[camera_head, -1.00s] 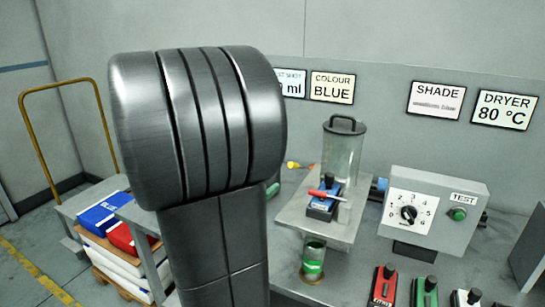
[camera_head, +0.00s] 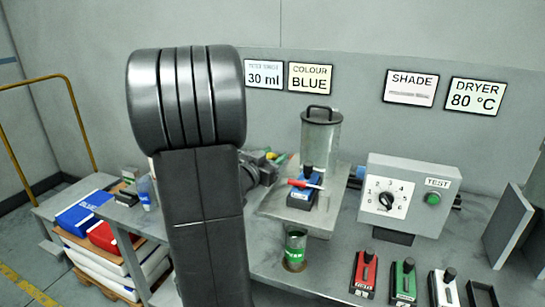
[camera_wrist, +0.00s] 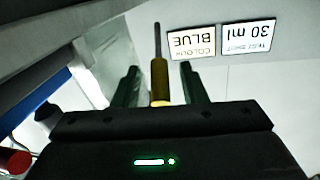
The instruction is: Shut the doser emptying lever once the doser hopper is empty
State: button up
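The doser hopper (camera_head: 321,135) is a clear grey cylinder with a dark lidded handle, and no coloured fill shows in it. A cup with a green label (camera_head: 295,250) stands below the doser. My gripper (camera_head: 270,158) is left of the hopper, partly hidden behind my arm and apart from the lever. In the wrist view my gripper (camera_wrist: 161,85) has its fingers apart, with a yellow-handled tool (camera_wrist: 159,78) between them and gaps on both sides.
A grey dial box (camera_head: 408,195) with a green TEST button stands to the right. Red, green and white switch blocks (camera_head: 403,280) line the front edge. Cards hang on the back panel (camera_head: 360,100).

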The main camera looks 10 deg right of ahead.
jog(key=shift+c, duration=0.2)
grip_shut()
